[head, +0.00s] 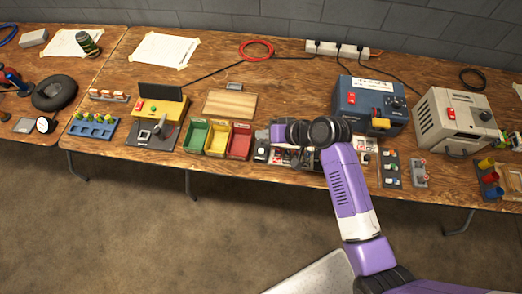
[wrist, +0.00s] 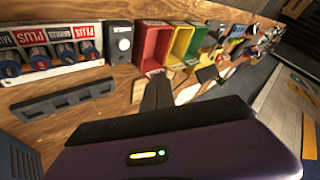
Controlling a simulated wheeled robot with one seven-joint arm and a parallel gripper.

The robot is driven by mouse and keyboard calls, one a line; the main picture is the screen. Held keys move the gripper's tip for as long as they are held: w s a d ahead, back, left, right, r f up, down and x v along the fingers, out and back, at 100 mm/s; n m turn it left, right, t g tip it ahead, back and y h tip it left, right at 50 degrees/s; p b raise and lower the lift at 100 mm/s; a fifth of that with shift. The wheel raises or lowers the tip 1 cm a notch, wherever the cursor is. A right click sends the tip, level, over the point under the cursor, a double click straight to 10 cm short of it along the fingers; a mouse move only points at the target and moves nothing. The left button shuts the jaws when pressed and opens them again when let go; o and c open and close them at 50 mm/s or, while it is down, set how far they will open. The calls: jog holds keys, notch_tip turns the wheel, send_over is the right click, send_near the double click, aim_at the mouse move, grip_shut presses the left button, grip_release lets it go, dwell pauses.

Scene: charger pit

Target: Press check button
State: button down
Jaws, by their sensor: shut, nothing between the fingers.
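A small dark box with a round white button (wrist: 124,44) stands beside the red bin in the wrist view. In the head view the same dark box (head: 261,148) is just right of the red bin. My gripper (wrist: 158,92) is shut and empty. Its dark fingers point toward the bench, below and right of the button in the wrist view, apparently apart from it. In the head view my arm hides most of the gripper. I cannot read the label on the dark box fully.
Red (head: 240,141), yellow (head: 217,139) and green (head: 196,135) bins line the bench. A rack of cells with PLUS labels (wrist: 52,48) and a dark slotted bar (wrist: 68,98) lie left of the button in the wrist view. A blue charger (head: 366,105) stands behind my arm.

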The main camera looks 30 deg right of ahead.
jog(key=b, duration=0.5)
send_over(264, 153)
notch_tip(264, 153, down, 7)
jog(key=shift+a+r, duration=0.1)
jog(key=shift+r, duration=0.05)
jog(key=shift+f+b, duration=0.35)
jog(key=shift+f, duration=0.15)
dwell(1.2)
jog(key=shift+f, duration=0.3)
jog(key=shift+f+b, duration=0.4)
dwell(0.6)
dwell(0.4)
jog(key=shift+r+p, duration=0.85)
